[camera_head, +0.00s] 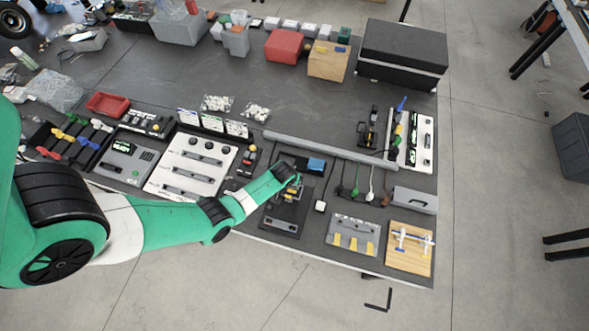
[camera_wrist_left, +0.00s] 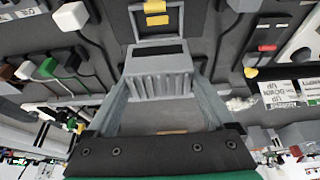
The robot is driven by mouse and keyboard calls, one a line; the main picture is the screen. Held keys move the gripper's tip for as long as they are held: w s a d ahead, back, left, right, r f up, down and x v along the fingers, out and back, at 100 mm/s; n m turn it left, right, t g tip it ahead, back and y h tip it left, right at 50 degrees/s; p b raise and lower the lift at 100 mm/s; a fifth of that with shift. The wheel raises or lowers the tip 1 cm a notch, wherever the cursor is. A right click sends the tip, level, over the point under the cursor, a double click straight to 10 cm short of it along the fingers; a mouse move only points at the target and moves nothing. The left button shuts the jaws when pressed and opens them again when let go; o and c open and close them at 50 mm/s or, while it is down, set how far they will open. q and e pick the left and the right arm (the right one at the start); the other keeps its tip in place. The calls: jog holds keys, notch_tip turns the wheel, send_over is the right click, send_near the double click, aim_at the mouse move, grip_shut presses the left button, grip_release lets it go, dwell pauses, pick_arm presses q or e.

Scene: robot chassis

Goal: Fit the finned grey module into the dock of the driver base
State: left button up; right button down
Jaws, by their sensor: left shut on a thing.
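My left gripper (camera_head: 291,191) is over the right part of the bench, shut on the finned grey module. In the left wrist view the module (camera_wrist_left: 158,74) sits between the two grey fingers of the gripper (camera_wrist_left: 160,85), with its ribbed fins facing the camera and a dark slot on its upper face. A dark flat base with a raised part, which looks like the driver base (camera_head: 283,222), lies under the gripper. In the left wrist view a grey frame with a yellow piece (camera_wrist_left: 156,18) shows just beyond the module. I cannot tell whether module and base touch. My right gripper is not in view.
A blue-topped block (camera_head: 316,164) lies just behind the gripper, with plugs and cables (camera_head: 355,190) to its right. A grey plate with yellow marks (camera_head: 353,236) and a wooden board (camera_head: 409,248) lie at the front right. A white panel (camera_head: 190,166) is at left.

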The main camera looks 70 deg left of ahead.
pick_arm(q)
notch_tip(320, 180, down, 7)
jog(key=b, duration=0.6)
jog(key=shift+r+b, duration=0.2)
jog(key=shift+b, duration=0.1)
jog(key=shift+r, duration=0.1)
jog(key=shift+f+b, duration=1.1)
jog(key=shift+f, duration=0.65)
jog(key=shift+a, duration=0.1)
jog(key=shift+f, duration=0.2)
jog(key=o, duration=1.3)
